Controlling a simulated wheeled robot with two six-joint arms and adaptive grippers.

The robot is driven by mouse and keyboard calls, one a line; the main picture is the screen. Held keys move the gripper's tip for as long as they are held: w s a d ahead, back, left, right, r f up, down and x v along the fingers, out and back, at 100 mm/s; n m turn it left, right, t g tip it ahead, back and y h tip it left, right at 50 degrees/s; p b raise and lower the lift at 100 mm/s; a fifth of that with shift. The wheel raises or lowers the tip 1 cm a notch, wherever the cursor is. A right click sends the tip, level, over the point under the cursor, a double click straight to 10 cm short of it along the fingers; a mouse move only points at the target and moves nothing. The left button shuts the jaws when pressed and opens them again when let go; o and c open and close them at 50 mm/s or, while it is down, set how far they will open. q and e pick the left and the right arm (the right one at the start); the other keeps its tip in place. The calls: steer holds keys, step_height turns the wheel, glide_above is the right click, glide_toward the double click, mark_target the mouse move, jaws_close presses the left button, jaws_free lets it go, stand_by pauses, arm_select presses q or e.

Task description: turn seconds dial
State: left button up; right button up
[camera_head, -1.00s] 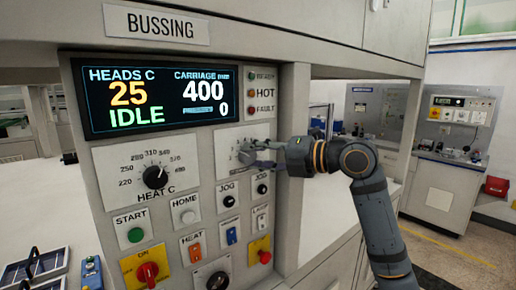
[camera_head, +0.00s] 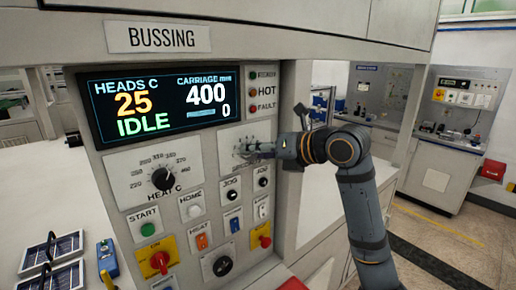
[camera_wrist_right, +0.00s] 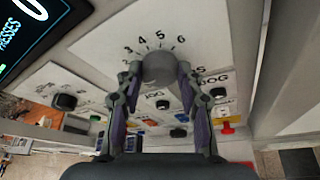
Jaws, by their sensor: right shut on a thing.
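The seconds dial (camera_wrist_right: 158,68) is a grey knob on a white plate with numbers around it, in the right wrist view. In the head view its plate (camera_head: 232,136) sits below the display, and the knob is mostly hidden by my right gripper (camera_head: 250,150). My right gripper also shows in the wrist view (camera_wrist_right: 157,82), its two fingers shut on the knob from both sides. The display (camera_head: 160,102) reads HEADS 25, IDLE and CARRIAGE 400. My left gripper is not in view.
The heat dial (camera_head: 162,179) is to the left on the panel. Below are the start button (camera_head: 148,229), a red knob on yellow (camera_head: 159,261), jog knobs (camera_head: 232,195) and rocker switches. Solar cells (camera_head: 65,245) lie at lower left. Open floor is to the right.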

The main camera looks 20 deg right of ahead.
steer(key=shift+f, duration=0.1)
stand_by(0.4)
steer(key=o, duration=1.2)
steer(key=shift+c, duration=0.2)
steer(key=v, duration=0.7)
steer(key=shift+s, duration=0.2)
steer(key=shift+d, duration=0.1)
